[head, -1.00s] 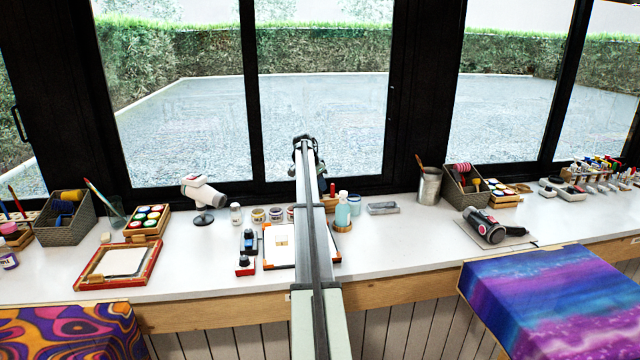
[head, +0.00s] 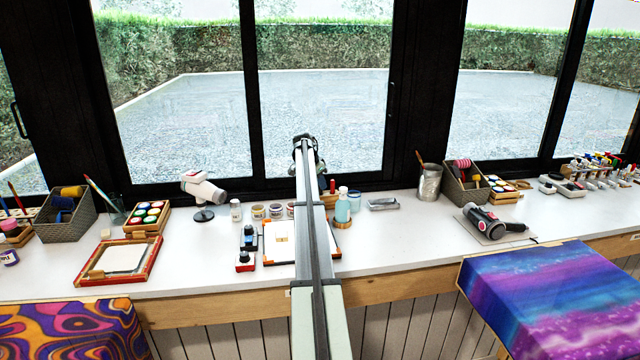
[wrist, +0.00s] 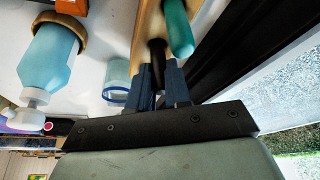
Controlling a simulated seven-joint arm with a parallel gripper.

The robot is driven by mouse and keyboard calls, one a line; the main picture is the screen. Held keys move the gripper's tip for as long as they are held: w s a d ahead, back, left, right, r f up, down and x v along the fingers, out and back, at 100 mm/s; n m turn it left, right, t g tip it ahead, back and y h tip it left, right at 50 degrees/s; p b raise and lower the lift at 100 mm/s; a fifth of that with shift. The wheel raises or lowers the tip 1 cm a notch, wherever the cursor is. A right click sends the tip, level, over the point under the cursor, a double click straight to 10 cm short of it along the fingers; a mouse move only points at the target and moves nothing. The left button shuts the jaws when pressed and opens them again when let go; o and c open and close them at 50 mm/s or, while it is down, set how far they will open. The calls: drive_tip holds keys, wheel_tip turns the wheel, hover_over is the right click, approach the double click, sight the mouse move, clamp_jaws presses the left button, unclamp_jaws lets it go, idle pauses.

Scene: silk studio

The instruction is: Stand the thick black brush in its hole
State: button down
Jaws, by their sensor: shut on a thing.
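In the wrist view, the fingers of my gripper (wrist: 159,82) are closed around the thick black brush (wrist: 157,55). The black end shows between and just past the fingertips. It overlaps the wooden holder (wrist: 147,28) in this view; I cannot tell whether it is in a hole or above it. A teal handle (wrist: 178,28) stands right beside it at the holder. In the head view my arm hides the gripper and the brush; only part of the wooden holder (head: 329,201) and a red handle (head: 332,186) show.
A blue pump bottle (head: 342,209) and a glass jar (head: 354,200) stand close to the holder on the right. Small paint jars (head: 275,212) stand to the left. The black window frame (head: 375,186) is close behind. The counter right of the grey tray (head: 383,204) is clear.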

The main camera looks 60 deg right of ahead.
drive_tip(key=shift+f, duration=0.25)
drive_tip(key=c, duration=1)
unclamp_jaws()
drive_tip(key=v, duration=1.4)
drive_tip(key=shift+s, duration=0.1)
drive_tip(key=shift+f, duration=0.1)
